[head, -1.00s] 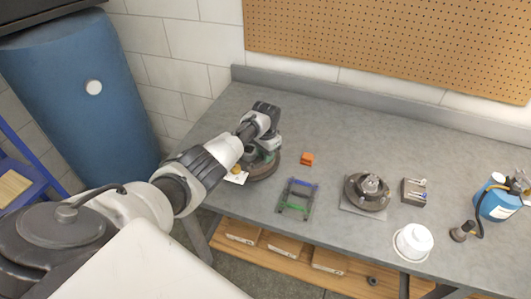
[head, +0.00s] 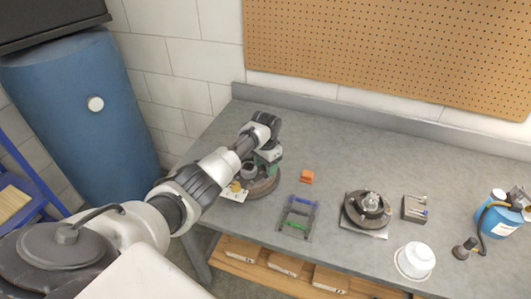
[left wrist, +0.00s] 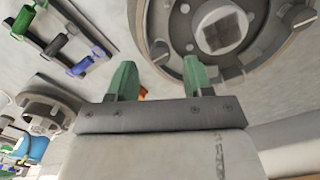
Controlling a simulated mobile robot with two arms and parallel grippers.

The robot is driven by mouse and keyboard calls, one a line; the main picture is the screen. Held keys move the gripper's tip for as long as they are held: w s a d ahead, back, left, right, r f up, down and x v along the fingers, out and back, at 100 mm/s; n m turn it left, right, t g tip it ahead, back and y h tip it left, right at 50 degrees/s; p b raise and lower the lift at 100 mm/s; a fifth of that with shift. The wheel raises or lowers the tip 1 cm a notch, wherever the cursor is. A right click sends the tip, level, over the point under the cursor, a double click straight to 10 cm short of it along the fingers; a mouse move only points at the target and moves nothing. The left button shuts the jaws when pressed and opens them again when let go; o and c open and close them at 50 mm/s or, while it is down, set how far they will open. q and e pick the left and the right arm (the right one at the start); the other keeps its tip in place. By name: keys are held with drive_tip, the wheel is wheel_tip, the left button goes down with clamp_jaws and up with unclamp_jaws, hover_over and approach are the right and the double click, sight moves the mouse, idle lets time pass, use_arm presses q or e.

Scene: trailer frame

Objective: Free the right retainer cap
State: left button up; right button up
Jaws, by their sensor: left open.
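My left gripper (head: 268,158) hangs over the dark round fixture (head: 265,188) at the left of the bench. In the left wrist view its two green fingertips (left wrist: 160,80) are apart, with nothing between them. That view shows the fixture's grey disc (left wrist: 255,62) with a square-centred hub (left wrist: 222,30) and dark knob-like pieces at its rim, one at the left (left wrist: 160,52) and one at the right (left wrist: 299,17). Which piece is the right retainer cap I cannot tell. The arm hides part of the fixture in the head view. My right gripper is not in view.
A rack with green and blue bars (head: 285,223) and an orange block (head: 307,176) lie right of the fixture. Further right are another round assembly (head: 367,210), a grey pin block (head: 414,208), a white bowl (head: 415,261) and a blue canister (head: 495,218). The back strip is clear.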

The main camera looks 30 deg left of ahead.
sight(265, 172)
use_arm(q)
wheel_tip(265, 172, up, 8)
drive_tip(key=shift+b, duration=0.4)
drive_tip(key=shift+f, duration=0.15)
